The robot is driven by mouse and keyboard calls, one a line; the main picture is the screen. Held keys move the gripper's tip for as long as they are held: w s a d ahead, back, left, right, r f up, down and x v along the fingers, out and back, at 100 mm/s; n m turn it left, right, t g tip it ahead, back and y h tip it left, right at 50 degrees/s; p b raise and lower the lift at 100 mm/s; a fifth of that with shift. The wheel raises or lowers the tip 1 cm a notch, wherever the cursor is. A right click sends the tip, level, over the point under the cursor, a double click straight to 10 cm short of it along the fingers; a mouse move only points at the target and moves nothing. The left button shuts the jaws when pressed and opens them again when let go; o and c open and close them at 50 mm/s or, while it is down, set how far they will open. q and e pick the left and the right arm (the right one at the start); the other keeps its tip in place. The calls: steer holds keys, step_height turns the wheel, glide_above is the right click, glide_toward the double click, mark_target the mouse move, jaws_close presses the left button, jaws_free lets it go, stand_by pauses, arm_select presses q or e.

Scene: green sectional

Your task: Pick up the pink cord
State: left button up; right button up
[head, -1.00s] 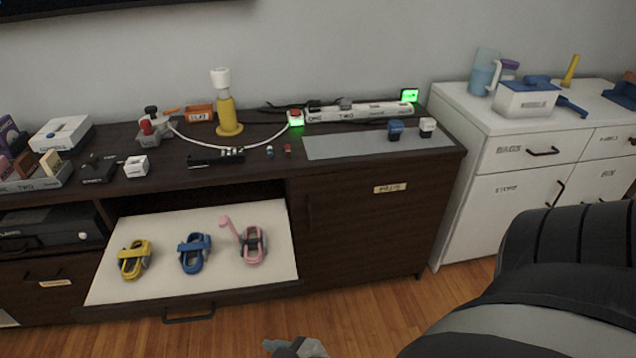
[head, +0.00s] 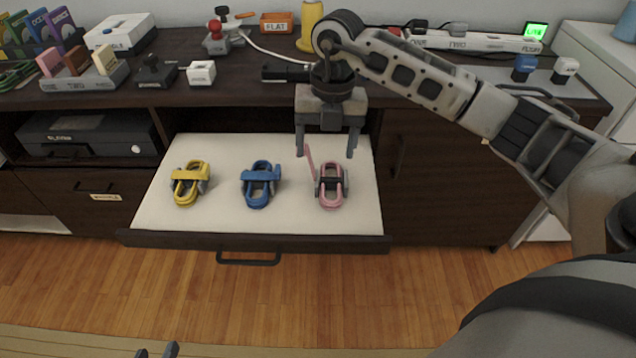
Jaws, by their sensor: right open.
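The pink cord (head: 331,201) is a coiled bundle with a dark band around its middle. It lies at the right end of the white-lined open drawer (head: 222,224), with one loose end sticking up to its left. My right gripper (head: 326,152) is open and empty, fingers pointing down. It hangs above and slightly behind the pink cord, apart from the coil; whether a finger touches the loose end I cannot tell. Only the tips of my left gripper (head: 157,350) show at the bottom edge, far from the cord.
A blue cord (head: 258,186) and a yellow cord (head: 187,184) lie to the left in the same drawer. The dark cabinet top (head: 231,82) overhangs behind the drawer and carries boxes, a joystick and a power strip (head: 470,40). The wooden floor in front is clear.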

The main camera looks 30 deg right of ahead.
steer(key=w+d+h, duration=0.1)
steer(key=d, duration=0.1)
steer(key=b, duration=0.2)
glide_above(331, 194)
steer(key=shift+m, duration=0.3)
step_height(331, 194, down, 9)
step_height(331, 194, down, 6)
steer(key=shift+b, duration=0.5)
steer(key=shift+f, duration=0.2)
arm_select(q)
steer(key=shift+g, duration=0.5)
steer(key=f, duration=0.1)
steer(key=d+f, duration=0.1)
steer(key=f, duration=0.3)
steer(key=shift+w+d+f, duration=0.2)
steer(key=shift+w+f, duration=0.05)
steer(key=shift+w, duration=0.15)
arm_select(e)
steer(key=c, duration=1.1)
